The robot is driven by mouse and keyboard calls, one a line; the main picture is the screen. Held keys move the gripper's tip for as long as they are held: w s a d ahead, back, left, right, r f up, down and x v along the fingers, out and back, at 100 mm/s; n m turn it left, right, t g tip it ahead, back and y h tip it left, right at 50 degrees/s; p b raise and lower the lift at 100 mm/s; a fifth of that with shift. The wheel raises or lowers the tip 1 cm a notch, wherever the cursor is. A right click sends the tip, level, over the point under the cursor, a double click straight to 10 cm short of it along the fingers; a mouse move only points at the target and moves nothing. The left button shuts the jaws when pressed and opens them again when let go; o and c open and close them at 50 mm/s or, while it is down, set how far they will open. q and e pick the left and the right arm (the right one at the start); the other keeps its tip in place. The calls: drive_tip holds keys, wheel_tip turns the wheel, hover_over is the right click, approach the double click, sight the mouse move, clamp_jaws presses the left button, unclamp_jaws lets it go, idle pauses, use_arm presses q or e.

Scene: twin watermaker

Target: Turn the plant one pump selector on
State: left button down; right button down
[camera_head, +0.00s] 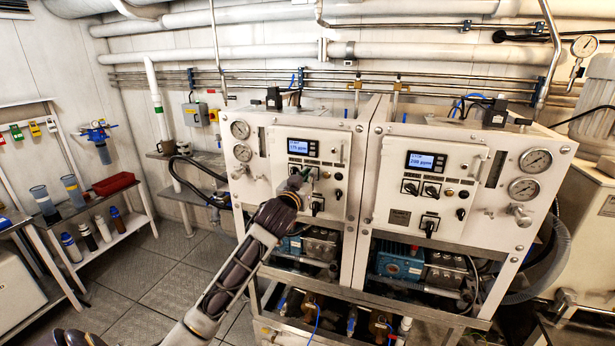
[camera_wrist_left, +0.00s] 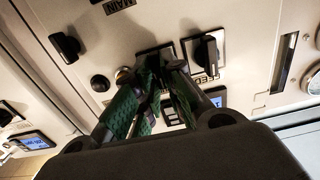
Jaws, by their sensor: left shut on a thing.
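Plant one is the left white cabinet (camera_head: 262,165), with a lit display on its front panel. My left gripper (camera_head: 302,179) is at the middle of this panel, among its selector knobs. In the left wrist view, the green-padded fingers of my left gripper (camera_wrist_left: 160,68) close at a dark selector plate (camera_wrist_left: 152,56) between the FEED selector (camera_wrist_left: 206,52) and the MAIN knob (camera_wrist_left: 66,45). The gripper is shut on the knob there, which matches the pump selector's place. The fingers hide the knob and its pointer, so its angle cannot be told. My right gripper is out of view.
The right cabinet (camera_head: 449,170) has a similar panel. Gauges (camera_head: 240,129) and a valve knob (camera_head: 239,171) sit on plant one's left side. A shelf with bottles and a red tray (camera_head: 114,183) stands at the left. The floor (camera_head: 177,285) between is clear.

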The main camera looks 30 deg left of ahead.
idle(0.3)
use_arm(q)
drive_tip(key=c, duration=1.5)
unclamp_jaws()
drive_tip(key=shift+v, duration=6)
